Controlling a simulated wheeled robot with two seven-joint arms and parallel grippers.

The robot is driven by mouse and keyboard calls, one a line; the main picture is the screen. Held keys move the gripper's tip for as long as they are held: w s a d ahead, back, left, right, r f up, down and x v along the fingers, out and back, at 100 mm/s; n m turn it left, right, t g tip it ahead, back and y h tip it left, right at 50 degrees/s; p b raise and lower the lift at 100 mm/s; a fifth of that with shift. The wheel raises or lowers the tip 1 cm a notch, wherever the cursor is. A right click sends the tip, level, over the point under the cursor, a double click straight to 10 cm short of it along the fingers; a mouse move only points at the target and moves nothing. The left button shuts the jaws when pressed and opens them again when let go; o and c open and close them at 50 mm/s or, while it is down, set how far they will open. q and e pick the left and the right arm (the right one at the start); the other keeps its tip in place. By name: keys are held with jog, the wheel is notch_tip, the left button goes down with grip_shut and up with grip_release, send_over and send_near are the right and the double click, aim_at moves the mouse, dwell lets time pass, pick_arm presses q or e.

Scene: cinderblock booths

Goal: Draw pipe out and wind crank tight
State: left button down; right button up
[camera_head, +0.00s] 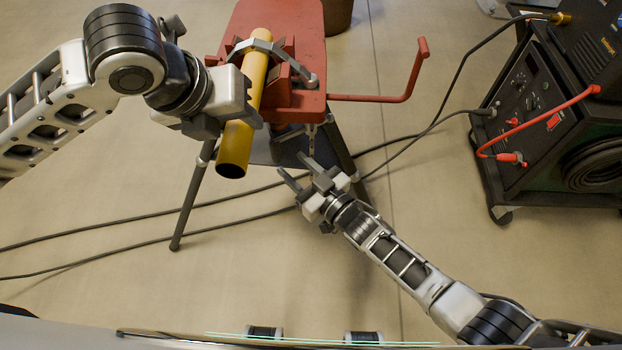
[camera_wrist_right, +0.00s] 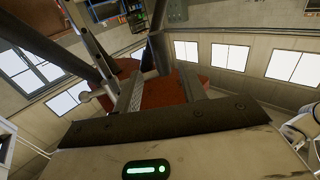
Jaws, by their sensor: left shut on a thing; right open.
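The yellow pipe (camera_head: 244,110) lies in the red pipe vise stand (camera_head: 292,40), under a grey clamp (camera_head: 262,46), with its open end sticking out toward me. My left gripper (camera_head: 240,112) is shut on the pipe between the clamp and that open end. The red crank (camera_head: 400,88) reaches out from the right of the vise, its handle pointing away from me. My right gripper (camera_head: 299,170) is open and empty, low in front of the stand and apart from the crank. In the right wrist view the red underside of the stand (camera_wrist_right: 165,88) shows beyond the fingers.
The stand's dark legs (camera_head: 192,197) spread over the floor. Black cables (camera_head: 140,240) run across the floor beneath. A welding machine on a cart (camera_head: 540,110), with a red cable (camera_head: 540,100), stands at the right. The floor between crank and cart is mostly clear.

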pick_arm(q)
jog(key=shift+w+r, duration=0.15)
jog(key=shift+r, duration=0.05)
pick_arm(e)
jog(key=shift+v, duration=2.2)
pick_arm(q)
jog(key=c, duration=1.1)
grip_release()
jog(key=shift+o, duration=1.4)
jog(key=shift+f, duration=0.15)
jog(key=p+v, duration=0.2)
jog(key=v, duration=1.4)
jog(key=shift+s, duration=0.25)
pick_arm(e)
notch_tip(320, 180, up, 2)
jog(key=shift+s+r, duration=0.1)
jog(key=shift+r, duration=0.1)
